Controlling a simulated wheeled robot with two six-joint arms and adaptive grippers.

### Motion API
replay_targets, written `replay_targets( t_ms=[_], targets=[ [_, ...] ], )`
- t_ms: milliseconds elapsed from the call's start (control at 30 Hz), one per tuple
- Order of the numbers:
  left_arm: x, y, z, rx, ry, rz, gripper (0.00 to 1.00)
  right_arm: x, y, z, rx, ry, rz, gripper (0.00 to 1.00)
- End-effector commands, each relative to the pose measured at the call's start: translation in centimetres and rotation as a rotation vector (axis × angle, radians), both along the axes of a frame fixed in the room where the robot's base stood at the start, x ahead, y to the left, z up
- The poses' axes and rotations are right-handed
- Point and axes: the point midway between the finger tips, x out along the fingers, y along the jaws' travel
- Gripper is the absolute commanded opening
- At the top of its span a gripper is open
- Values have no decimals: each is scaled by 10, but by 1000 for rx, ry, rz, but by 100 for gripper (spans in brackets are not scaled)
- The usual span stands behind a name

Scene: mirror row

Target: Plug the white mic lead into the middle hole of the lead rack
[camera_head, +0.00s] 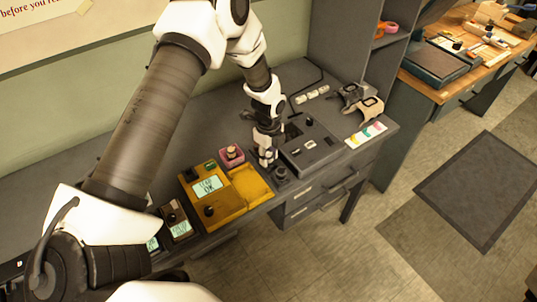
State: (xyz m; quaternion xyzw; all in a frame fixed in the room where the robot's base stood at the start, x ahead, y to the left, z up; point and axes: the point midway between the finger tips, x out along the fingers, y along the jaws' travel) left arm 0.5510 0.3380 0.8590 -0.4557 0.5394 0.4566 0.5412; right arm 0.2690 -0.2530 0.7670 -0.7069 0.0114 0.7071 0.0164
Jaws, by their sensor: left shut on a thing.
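My left gripper (268,150) comes down over the grey bench, between a yellow device and a dark grey panel. It is shut on a small whitish piece (267,157), which looks like the white mic lead's plug. The fingers partly hide it. The dark grey panel (312,150), with a knob and small slots, lies just right of the gripper and may be the lead rack. I cannot make out its holes or which is the middle one. A small dark round piece (281,174) stands just below the gripper. My right gripper is not in view.
The yellow device (222,197) with a lit screen sits left of the gripper, with a pink-topped block (232,154) behind it. Drawers (305,208) are below.

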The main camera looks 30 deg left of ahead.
Motion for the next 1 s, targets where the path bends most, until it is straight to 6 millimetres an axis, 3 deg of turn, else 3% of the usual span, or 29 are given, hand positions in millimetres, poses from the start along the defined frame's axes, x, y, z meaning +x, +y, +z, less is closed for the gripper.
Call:
replay_targets(
  t_ms=[500, 533, 600, 1000],
  targets=[
    [0, 0, -8, 0, 0, 0, 2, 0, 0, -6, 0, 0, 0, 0],
    [0, 0, -8, 0, 0, 0, 37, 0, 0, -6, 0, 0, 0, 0],
    [0, 0, -8, 0, 0, 0, 62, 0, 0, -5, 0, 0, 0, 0],
    [1, 0, -1, 0, -2, 0, 63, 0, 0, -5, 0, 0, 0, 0]
  ],
)
